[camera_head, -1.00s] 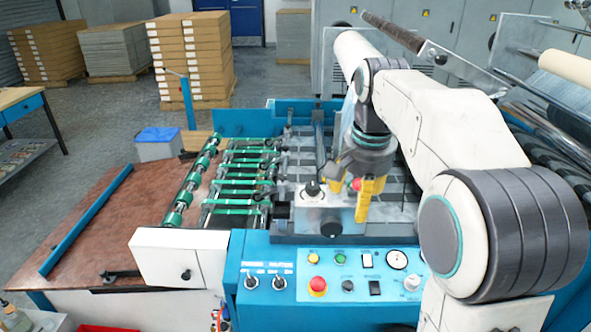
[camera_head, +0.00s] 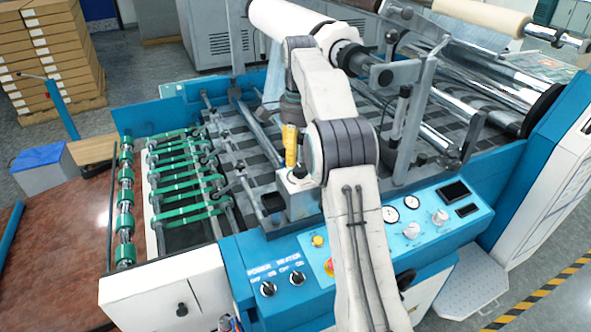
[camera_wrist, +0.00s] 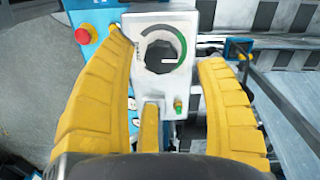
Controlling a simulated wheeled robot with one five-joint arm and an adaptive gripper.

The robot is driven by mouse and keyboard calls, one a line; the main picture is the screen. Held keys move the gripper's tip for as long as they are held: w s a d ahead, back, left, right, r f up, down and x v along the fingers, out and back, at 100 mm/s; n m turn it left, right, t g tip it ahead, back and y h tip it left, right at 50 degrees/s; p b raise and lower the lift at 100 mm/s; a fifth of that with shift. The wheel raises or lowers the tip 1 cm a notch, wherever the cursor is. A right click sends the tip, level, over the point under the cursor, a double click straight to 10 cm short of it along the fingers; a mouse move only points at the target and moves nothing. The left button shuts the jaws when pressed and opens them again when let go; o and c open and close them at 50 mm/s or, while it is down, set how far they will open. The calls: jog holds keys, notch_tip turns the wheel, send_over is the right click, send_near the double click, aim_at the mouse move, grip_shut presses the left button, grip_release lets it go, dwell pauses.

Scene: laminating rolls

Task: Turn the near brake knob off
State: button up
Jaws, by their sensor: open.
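A dark round knob (camera_wrist: 160,52) sits on a pale box in the wrist view, with a green arc and a white mark on the dial around it. It appears to be the near brake knob; its small lettering is too small to read. My gripper (camera_wrist: 163,56) is open, with one yellow finger on each side of the knob and no clear contact. In the head view, my gripper (camera_head: 290,150) points down over the pale box (camera_head: 299,197) at the machine's near edge. The knob is hard to make out there.
The blue control panel (camera_head: 256,266) with switches and dials lies just in front of the box. A red button (camera_wrist: 85,34) shows at upper left in the wrist view. Green rollers (camera_head: 180,190) lie left of the box. Metal rollers and uprights (camera_head: 415,110) stand to the right.

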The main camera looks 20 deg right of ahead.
aim_at(299, 168)
jog(key=shift+f+b, duration=0.5)
jog(key=shift+f, duration=2.15)
jog(key=c, duration=1.1)
jog(key=shift+c, duration=0.2)
jog(key=shift+n, duration=0.3)
